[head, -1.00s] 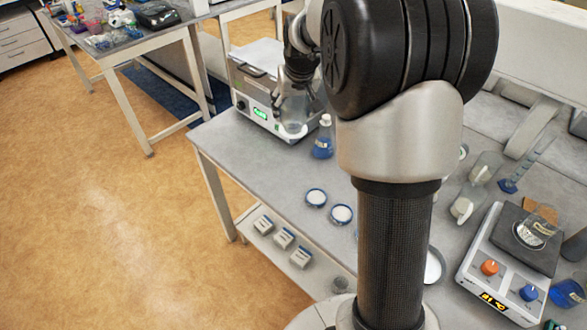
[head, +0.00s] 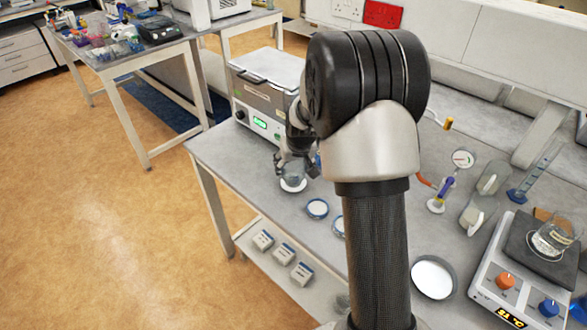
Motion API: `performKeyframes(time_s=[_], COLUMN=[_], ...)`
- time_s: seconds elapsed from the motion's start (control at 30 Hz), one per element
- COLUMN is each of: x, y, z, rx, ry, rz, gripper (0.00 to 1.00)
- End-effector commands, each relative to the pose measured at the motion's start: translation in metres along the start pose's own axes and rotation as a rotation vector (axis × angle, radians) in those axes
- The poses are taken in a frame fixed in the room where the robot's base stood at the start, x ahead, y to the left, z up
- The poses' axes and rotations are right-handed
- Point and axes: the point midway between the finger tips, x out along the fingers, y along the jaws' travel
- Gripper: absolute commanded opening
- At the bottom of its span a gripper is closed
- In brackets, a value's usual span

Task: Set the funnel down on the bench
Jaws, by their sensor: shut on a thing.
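My gripper (head: 292,161) is at the near left of the bench (head: 232,158), in front of the boxy instrument with the green display. It is shut on a small clear glass-like piece, the funnel (head: 293,184), whose pale round lower end shows beneath the fingers. The fingers hide its upper part. The funnel is low over the bench top; I cannot tell whether it touches. My arm hides part of the bench to the right of the gripper.
The instrument (head: 268,88) stands just behind. A white-filled dish (head: 317,208) lies close at the front right, another (head: 338,226) partly behind my arm. A blue flask (head: 318,161) is mostly hidden. A hotplate (head: 530,262) stands far right. Bench is bare left of the gripper.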

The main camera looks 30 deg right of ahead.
Motion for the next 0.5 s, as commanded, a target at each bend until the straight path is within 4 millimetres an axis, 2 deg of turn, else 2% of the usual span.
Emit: performKeyframes(time_s=[0.03,0.4,0.43,0.5], x=[0.0055,0.0085,0.0081,0.0075], y=[0.0,0.0001,0.0001,0.0001], z=[0.0024,0.0035,0.0034,0.0031], rx=[0.0,0.0,0.0,0.0], ry=[0.0,0.001,0.001,0.001], rz=[0.0,0.0,0.0,0.0], gripper=[0.37,0.37,0.62,0.67])
